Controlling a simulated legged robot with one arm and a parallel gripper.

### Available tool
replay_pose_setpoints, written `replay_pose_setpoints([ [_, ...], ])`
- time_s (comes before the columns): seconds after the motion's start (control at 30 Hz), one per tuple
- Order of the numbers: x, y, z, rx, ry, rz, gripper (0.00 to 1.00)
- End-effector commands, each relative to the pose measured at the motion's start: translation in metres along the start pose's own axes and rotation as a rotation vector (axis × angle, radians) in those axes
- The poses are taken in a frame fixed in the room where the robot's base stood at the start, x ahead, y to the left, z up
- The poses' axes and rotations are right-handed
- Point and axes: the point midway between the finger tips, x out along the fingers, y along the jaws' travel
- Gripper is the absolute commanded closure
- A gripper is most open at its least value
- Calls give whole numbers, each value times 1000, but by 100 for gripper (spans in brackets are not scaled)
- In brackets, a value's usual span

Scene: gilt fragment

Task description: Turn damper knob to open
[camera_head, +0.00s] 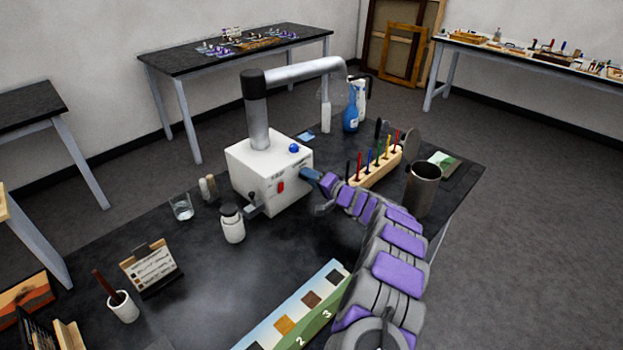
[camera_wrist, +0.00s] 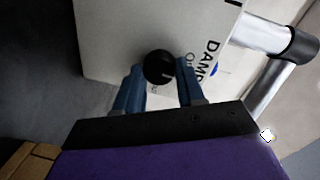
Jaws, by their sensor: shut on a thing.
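The damper knob (camera_wrist: 160,67) is round and black with a pale mark, on the side of a white box (camera_wrist: 108,40) printed with partly visible "DAMP" lettering. In the wrist view, the blue fingers of my gripper (camera_wrist: 160,90) stand on both sides of the knob and are shut on it. In the head view, my gripper (camera_head: 318,178) reaches the right side of the white box (camera_head: 262,160). There the knob is hidden by the fingers. The knob's exact turn position is hard to tell.
A grey duct pipe (camera_head: 258,125) rises from the box and bends right. A wooden rack of colored tools (camera_head: 375,170) and a metal cup (camera_head: 422,188) stand close to my arm. A white jar (camera_head: 232,225) and a glass (camera_head: 182,208) stand left.

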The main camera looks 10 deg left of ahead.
Motion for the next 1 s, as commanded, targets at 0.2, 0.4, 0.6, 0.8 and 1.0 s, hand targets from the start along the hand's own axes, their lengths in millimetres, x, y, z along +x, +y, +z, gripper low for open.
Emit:
replay_pose_setpoints([
  [0.2,2,5,6,-58,-7,11,92],
  [0.4,1,6,5,-74,-5,13,92],
  [0.6,1,6,5,-74,-4,14,92],
  [0.8,1,6,5,-73,-4,13,53],
  [1.0,0,3,3,-74,0,9,36],
])
